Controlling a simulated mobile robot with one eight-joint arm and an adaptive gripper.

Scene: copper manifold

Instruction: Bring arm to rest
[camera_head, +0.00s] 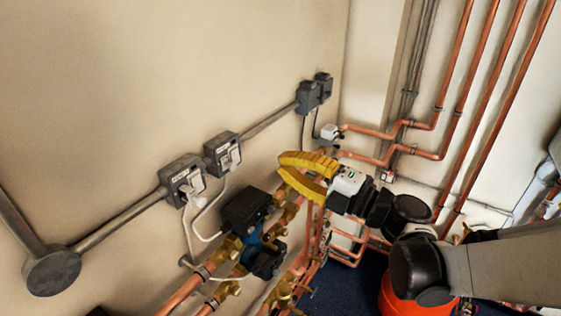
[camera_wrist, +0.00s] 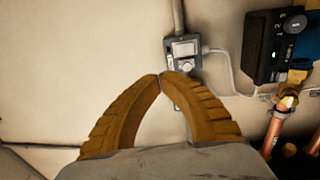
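My gripper (camera_head: 283,161) is in the middle of the head view, with two yellow ribbed fingers pointing left towards the wall. In the wrist view its fingertips (camera_wrist: 161,76) come together, with nothing seen between them. The gripper looks shut and empty. The arm reaches in from the lower right of the head view and is bent at its black joints. In the head view the fingers show in front of the copper and brass pipework.
A black pump unit (camera_head: 247,210) and brass-fitted pipes stand below the gripper. Grey switch boxes (camera_head: 184,181) are on the beige wall. Tall copper pipes (camera_head: 485,100) rise at the right. An orange-red rounded object (camera_head: 392,298) shows below the arm.

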